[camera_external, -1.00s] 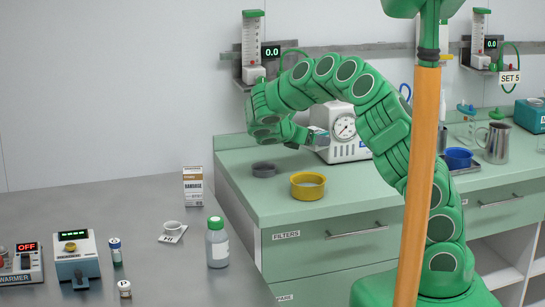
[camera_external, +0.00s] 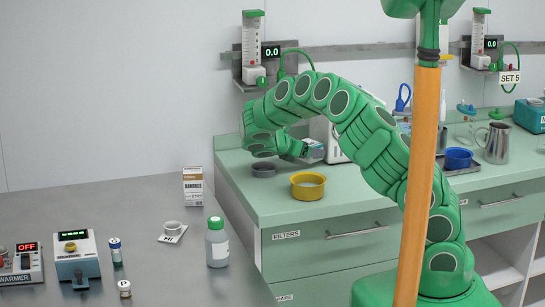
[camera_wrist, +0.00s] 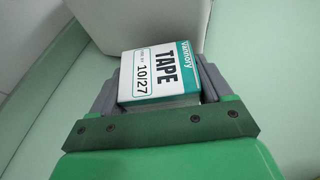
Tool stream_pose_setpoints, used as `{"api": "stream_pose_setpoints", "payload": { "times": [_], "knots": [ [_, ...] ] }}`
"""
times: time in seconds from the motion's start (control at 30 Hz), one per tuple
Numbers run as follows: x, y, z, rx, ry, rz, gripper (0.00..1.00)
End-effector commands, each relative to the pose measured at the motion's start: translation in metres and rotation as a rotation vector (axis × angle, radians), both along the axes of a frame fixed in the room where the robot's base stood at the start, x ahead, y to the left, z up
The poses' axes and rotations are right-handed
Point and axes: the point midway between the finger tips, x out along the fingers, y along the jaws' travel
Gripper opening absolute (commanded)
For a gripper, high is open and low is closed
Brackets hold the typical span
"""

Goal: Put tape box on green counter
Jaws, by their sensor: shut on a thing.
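The tape box (camera_wrist: 158,72) is white and teal with "TAPE" on its label. My gripper (camera_wrist: 160,85) is shut on it, with a grey finger on each side. In the external view the box (camera_external: 313,152) shows at the tip of my gripper (camera_external: 304,150), above the green counter (camera_external: 240,190). The pale green counter surface (camera_wrist: 270,60) fills much of the wrist view behind the box. I cannot tell exactly how high the box is above the counter.
A yellow bowl (camera_external: 308,186) and a grey dish (camera_external: 263,170) stand on the counter near my gripper. A blue bowl (camera_external: 458,158) and a metal jug (camera_external: 497,142) are further right. The counter's left front is clear.

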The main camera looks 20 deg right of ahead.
Motion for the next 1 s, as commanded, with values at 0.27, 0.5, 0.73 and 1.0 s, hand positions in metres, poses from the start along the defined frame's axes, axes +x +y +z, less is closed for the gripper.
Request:
{"api": "stream_pose_setpoints", "payload": {
  "times": [0.27,0.5,0.73,1.0],
  "knots": [
    [0.0,-0.001,-0.019,-0.001,-0.001,-0.001,0.45],
    [0.0,-0.001,-0.019,-0.001,-0.001,-0.002,0.45],
    [0.0,-0.001,-0.021,-0.001,-0.001,-0.002,1.0],
    [0.0,-0.001,-0.02,-0.001,-0.001,-0.002,1.0]
  ]
}}
